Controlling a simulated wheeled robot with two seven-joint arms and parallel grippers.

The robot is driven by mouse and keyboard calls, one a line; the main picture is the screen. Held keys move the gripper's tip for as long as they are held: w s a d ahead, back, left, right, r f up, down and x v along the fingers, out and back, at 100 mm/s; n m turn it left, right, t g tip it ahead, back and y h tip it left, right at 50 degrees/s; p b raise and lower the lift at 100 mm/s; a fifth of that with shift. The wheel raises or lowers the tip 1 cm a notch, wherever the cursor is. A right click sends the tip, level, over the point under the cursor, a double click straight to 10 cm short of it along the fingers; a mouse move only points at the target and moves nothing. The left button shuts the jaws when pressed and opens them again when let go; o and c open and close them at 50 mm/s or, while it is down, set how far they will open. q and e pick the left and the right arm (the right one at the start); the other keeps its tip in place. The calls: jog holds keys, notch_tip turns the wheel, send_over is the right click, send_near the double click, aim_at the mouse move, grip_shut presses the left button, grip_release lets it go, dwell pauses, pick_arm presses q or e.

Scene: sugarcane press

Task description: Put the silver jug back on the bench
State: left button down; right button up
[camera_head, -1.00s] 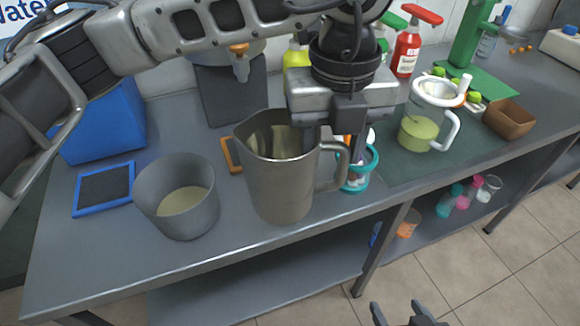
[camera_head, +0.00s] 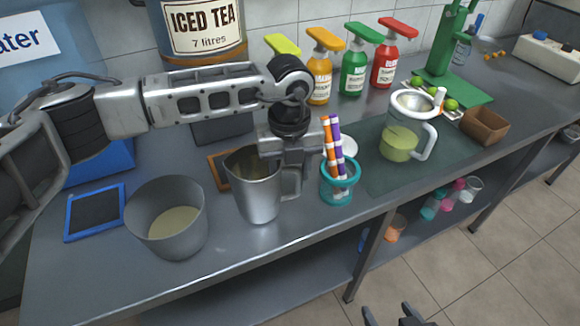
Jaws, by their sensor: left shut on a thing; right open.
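The silver jug (camera_head: 257,197) is upright at the front of the grey bench (camera_head: 290,243), just right of a grey bucket. Its base appears to be on or very close to the bench top; I cannot tell for certain whether it touches. My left gripper (camera_head: 287,172) reaches down from above and is shut on the jug's handle side, hiding part of the handle. My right gripper (camera_head: 394,317) is open and empty at the bottom edge, in front of the bench and below its top.
A grey bucket (camera_head: 165,235) with pale liquid stands left of the jug. A teal cup (camera_head: 338,190) with straws stands close on its right. Further right are a clear pitcher (camera_head: 405,135) and a brown bowl (camera_head: 484,126). Several sauce bottles stand behind. The bench's front edge is near.

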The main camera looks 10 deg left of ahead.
pick_arm(q)
jog(key=shift+f, duration=0.2)
jog(key=c, duration=0.7)
grip_release()
jog(key=shift+r, duration=0.55)
notch_tip(320, 180, up, 11)
jog(key=b, duration=0.1)
jog(key=shift+s, duration=0.15)
